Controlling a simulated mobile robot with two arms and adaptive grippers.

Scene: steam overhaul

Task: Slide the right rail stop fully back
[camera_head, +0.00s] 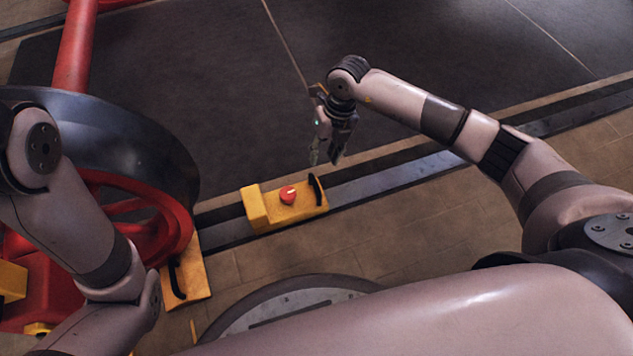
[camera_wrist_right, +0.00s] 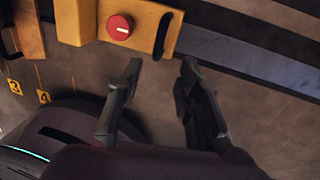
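The rail stop (camera_head: 312,207) is a yellow block with a red round knob (camera_head: 288,194) and a black upright handle (camera_head: 317,189). It sits on the dark rail right of the red wheel. In the right wrist view the stop (camera_wrist_right: 147,22) is at the top, its handle (camera_wrist_right: 162,36) just beyond my fingers. My right gripper (camera_head: 325,160) points down above and behind the stop in the head view. In the wrist view its two fingers (camera_wrist_right: 160,78) are spread apart, with nothing between them and apart from the handle. My left gripper is out of the head view.
A large red wheel with a dark rim (camera_head: 130,145) stands at the left. A second yellow piece with a black handle (camera_head: 195,283) is beside it. The metal rail (camera_head: 400,178) runs clear to the right. Floor marks 3 and 4 (camera_wrist_right: 42,96) show in the wrist view.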

